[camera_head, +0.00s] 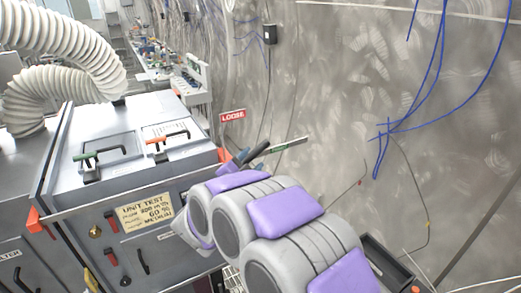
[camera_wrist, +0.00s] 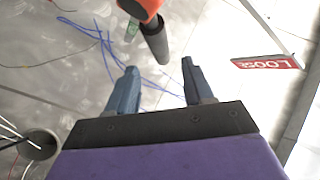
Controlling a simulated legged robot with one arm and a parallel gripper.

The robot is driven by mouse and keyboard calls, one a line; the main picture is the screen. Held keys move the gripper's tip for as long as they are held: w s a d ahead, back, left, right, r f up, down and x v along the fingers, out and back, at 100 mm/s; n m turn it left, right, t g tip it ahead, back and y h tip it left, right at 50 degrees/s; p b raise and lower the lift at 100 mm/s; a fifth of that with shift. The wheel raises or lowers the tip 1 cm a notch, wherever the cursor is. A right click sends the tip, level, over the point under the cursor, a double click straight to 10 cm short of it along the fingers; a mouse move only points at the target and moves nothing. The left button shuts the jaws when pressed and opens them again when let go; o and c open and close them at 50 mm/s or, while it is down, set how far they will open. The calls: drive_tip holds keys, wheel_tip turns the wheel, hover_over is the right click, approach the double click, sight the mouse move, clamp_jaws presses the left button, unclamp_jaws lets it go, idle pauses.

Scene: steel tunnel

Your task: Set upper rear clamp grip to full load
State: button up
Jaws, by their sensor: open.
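The clamp grip (camera_wrist: 155,42) shows in the wrist view as a dark cylindrical handle below an orange-red part. It lies at the top, just beyond and between my fingertips, with a visible gap. In the head view, the dark handle (camera_head: 257,149) sticks out at the machine's right rear corner. A red LOOSE sign (camera_head: 232,115) stands behind it, and a green label (camera_head: 287,145), too small to read, lies to its right. The LOOSE sign also shows upside down in the wrist view (camera_wrist: 268,63). My gripper (camera_wrist: 157,78) is open and empty; my arm hides the grip's lower part in the head view.
The grey machine (camera_head: 110,185) carries green and orange handles on its lid and a yellowed UNIT TEST note (camera_head: 147,211) on its front. A white ribbed hose (camera_head: 65,50) arches over it at left. Blue cables (camera_head: 410,110) hang along the metal wall at right.

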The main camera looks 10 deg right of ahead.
sight(258, 152)
drive_tip(key=x, duration=0.7)
drive_tip(key=shift+w+d, duration=0.15)
drive_tip(key=shift+w, duration=0.15)
clamp_jaws()
